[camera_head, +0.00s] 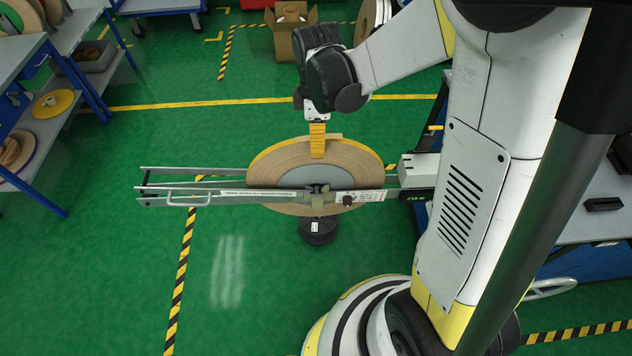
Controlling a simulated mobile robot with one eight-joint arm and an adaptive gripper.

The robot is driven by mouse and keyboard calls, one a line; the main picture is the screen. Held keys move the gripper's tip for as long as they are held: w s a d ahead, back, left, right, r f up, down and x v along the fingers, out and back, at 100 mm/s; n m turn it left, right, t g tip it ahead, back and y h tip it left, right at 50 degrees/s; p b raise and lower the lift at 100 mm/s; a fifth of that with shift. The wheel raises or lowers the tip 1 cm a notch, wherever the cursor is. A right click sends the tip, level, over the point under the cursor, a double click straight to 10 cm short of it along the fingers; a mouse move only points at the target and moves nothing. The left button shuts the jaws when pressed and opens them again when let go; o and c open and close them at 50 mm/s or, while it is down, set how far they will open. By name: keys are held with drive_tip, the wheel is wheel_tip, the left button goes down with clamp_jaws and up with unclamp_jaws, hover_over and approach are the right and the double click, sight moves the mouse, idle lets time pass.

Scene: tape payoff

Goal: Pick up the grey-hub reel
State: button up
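The grey-hub reel (268,168) is a wide brown roll with a yellow outer edge and a grey centre. It is in the middle of the head view, on a payoff stand (317,228) with a dark round base. A metal bar with a handle and label crosses in front of its lower part. My gripper (317,146) comes down from above at the reel's upper rim. A yellow finger overlaps the rim and the brown face. The other finger is not clearly visible, so I cannot tell whether it grips the rim.
Metal rails (170,196) stick out left of the reel. A box with a green display (419,172) is at its right. A blue-legged shelf (45,125) stands left, a cardboard box (284,40) at the back. Green floor at left front is clear.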

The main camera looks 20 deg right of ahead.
sight(316, 161)
drive_tip(key=f, duration=0.1)
drive_tip(key=f+b, duration=0.1)
drive_tip(key=f, duration=0.3)
drive_tip(key=shift+w+b, duration=0.35)
drive_tip(key=shift+b, duration=0.05)
drive_tip(key=shift+r, duration=0.15)
clamp_jaws()
